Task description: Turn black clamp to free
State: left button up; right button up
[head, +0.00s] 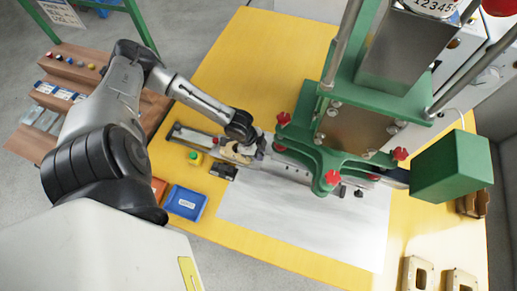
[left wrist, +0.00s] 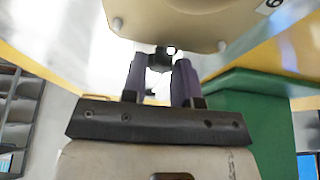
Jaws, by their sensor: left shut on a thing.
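My left gripper (head: 249,149) reaches down at the metal slide fixture (head: 290,170) on the yellow bench, left of the green press. In the left wrist view, its two purple fingers (left wrist: 163,68) are shut on a small black piece (left wrist: 160,58), which looks like the black clamp. Its turn angle cannot be told. A tan plastic part (left wrist: 175,18) sits right beside the fingertips; it also shows on the fixture in the head view (head: 234,153). The gripper and wrist hide the clamp in the head view. My right gripper is not in view.
The green press (head: 340,160) with red star knobs (head: 332,178) stands close right of my gripper. The white sheet (head: 300,220) in front is mostly clear.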

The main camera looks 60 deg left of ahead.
pick_arm(q)
jog(key=shift+m+h+p, duration=0.3)
jog(key=shift+m+p, duration=0.15)
jog(key=shift+m, duration=0.65)
jog(key=shift+w+m+g, duration=0.1)
jog(key=shift+m+g, duration=0.4)
jog(key=shift+m, duration=0.4)
jog(key=o, duration=0.6)
jog(key=shift+o, duration=0.2)
jog(key=p+v, duration=0.2)
jog(key=v, duration=1.1)
jog(key=shift+a+r+p, duration=0.3)
jog(key=shift+a, duration=0.1)
